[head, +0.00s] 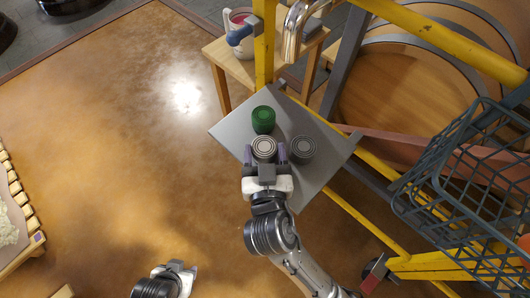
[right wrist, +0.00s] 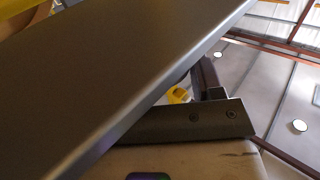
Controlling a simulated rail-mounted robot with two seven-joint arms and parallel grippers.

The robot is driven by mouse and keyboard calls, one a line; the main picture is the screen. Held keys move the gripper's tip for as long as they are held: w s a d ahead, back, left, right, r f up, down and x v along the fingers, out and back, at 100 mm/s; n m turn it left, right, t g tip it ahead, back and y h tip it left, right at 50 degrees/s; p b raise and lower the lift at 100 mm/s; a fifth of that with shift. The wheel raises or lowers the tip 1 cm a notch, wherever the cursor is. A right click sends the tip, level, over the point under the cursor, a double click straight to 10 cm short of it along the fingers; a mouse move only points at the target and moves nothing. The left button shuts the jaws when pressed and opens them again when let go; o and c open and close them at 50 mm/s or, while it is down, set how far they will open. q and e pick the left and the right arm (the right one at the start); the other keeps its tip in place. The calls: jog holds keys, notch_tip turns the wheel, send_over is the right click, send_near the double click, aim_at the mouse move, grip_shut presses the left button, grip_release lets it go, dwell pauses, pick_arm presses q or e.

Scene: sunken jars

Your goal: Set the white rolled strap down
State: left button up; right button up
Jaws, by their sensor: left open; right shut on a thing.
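The white rolled strap (head: 264,148) shows as a pale coil with dark rings in the head view. My right gripper (head: 265,154) is shut on it, with one finger on each side. The strap is over the grey square shelf (head: 232,131); I cannot tell whether it touches the shelf. A green roll (head: 263,119) stands just behind it and a dark grey roll (head: 303,149) to its right. The right wrist view shows mostly a dark flat slab and no strap. My left gripper (head: 181,267) is open and empty, low over the floor.
Yellow rails (head: 264,60) run past the shelf's back and right. A dark wire basket (head: 470,180) hangs at the right.

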jog(key=o, duration=0.5)
jog(key=shift+f, duration=0.1)
jog(key=o, duration=0.5)
